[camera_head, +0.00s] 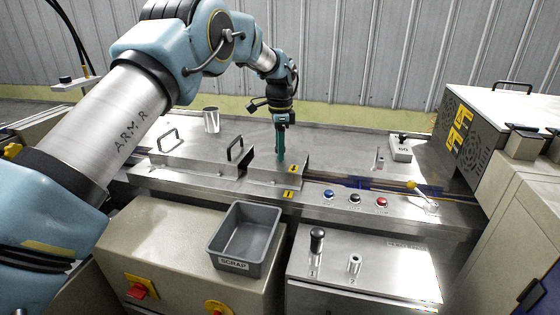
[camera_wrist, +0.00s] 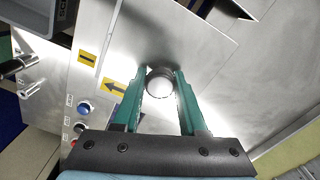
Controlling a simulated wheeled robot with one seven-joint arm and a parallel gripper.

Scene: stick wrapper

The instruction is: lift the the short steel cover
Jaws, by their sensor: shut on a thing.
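The short steel cover (camera_head: 262,178) is a bright metal piece at the right end of the row of covers on the machine bed, with a yellow arrow label (camera_head: 294,168). My gripper (camera_head: 280,157) points straight down onto it with teal fingers. In the wrist view the two fingers (camera_wrist: 160,76) are shut on a round steel knob (camera_wrist: 159,83) on top of the cover (camera_wrist: 150,40). The cover looks level and seated on the bed; I cannot tell any gap beneath it. The knob is hidden by the fingers in the head view.
A longer steel cover (camera_head: 190,158) with black handles lies directly left of the short one. A metal cup (camera_head: 211,120) stands behind. Clear steel lies behind my gripper.

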